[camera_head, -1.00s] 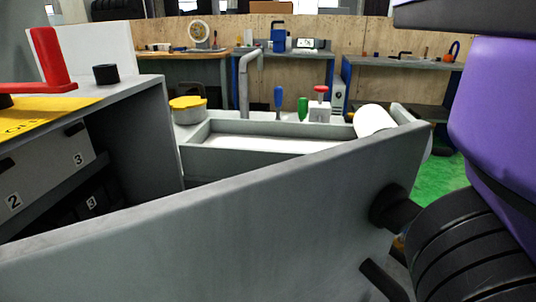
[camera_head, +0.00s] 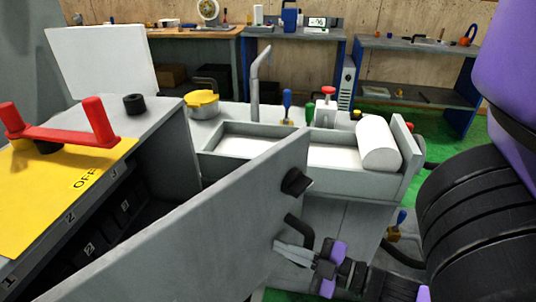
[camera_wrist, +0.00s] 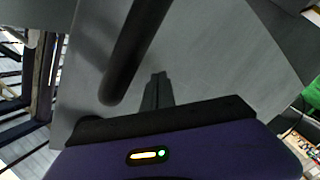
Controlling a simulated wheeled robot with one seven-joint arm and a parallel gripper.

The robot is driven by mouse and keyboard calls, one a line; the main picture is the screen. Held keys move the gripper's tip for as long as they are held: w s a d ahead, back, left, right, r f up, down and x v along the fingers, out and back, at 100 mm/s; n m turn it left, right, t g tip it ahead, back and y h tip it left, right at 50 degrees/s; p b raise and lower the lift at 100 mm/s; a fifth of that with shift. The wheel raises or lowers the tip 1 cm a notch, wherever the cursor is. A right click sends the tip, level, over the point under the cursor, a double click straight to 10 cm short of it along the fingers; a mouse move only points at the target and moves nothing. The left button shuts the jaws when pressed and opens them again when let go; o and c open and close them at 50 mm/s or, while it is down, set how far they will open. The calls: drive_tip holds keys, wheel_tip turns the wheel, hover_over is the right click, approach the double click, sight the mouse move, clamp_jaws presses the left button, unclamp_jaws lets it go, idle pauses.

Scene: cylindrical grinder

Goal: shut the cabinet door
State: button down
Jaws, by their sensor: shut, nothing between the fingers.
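The grey cabinet door (camera_head: 215,215) stands open, its free edge toward the middle of the head view. A black bar handle (camera_head: 300,229) and a black knob (camera_head: 296,181) are on its outer face. My gripper (camera_head: 279,247) is shut and empty, its tips at the door's face just below the handle. In the wrist view the shut fingers (camera_wrist: 158,82) point at the grey door panel (camera_wrist: 210,60), beside the dark handle bar (camera_wrist: 135,50). I cannot tell whether the tips touch the panel. The open cabinet (camera_head: 120,190) shows numbered dark slots inside.
A red handle (camera_head: 65,133) sits on the cabinet's yellow plate marked OFF. Behind the door is a grey sink-like trough (camera_head: 290,145) with a white roll (camera_head: 377,143). Workbenches (camera_head: 415,45) line the back wall. Green floor is free at the right.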

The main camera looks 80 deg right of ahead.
drive_tip(key=s+d+r+n+h+p, duration=0.1)
drive_tip(key=s+d+r+n+p, duration=0.2)
drive_tip(key=d, duration=0.4)
drive_tip(key=s+d+r+n+p, duration=0.2)
drive_tip(key=d+r+n, duration=0.2)
drive_tip(key=d+r, duration=0.15)
drive_tip(key=w+d+f+n+y, duration=0.1)
drive_tip(key=w+d+f+n, duration=0.1)
drive_tip(key=w, duration=1.1)
drive_tip(key=shift+w+d+t+p, duration=0.15)
drive_tip(key=shift+d+t+p, duration=0.2)
drive_tip(key=shift+d, duration=0.2)
drive_tip(key=shift+f, duration=0.1)
